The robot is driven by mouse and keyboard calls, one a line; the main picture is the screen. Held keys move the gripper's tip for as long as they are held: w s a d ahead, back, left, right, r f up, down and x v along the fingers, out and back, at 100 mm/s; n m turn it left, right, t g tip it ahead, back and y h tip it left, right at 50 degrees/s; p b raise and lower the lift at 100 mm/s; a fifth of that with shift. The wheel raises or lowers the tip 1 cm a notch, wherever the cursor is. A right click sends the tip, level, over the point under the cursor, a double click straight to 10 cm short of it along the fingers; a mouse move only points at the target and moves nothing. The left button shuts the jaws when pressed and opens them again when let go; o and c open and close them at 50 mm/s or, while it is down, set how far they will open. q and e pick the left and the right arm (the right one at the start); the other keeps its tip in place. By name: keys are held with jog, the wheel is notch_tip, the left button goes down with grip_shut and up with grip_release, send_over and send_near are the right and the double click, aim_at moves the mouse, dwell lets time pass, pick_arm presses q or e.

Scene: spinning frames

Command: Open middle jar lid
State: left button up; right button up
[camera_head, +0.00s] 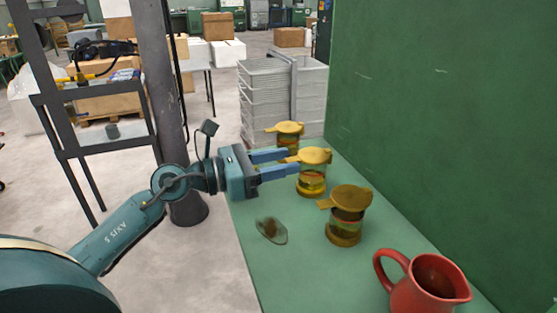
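Three jars with yellow lids stand in a row on the green counter. The middle jar (311,183) is upright with its lid (315,155) on, and the lid's tab points left. My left gripper (293,161) reaches in from the left, its two blue fingers apart. The fingertips are at the tab's left end, one on each side of it in the picture; I cannot tell whether they touch it. The far jar (289,145) and the near jar (343,228) also have their lids on. My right gripper is not in view.
A red pitcher (428,285) stands at the counter's near right. A green wall (450,110) borders the counter (285,275) on the right. Stacked grey crates (265,95) stand behind it.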

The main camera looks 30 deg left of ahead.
pick_arm(q)
jog(key=shift+c, duration=0.4)
grip_shut()
jog(key=shift+r, duration=0.1)
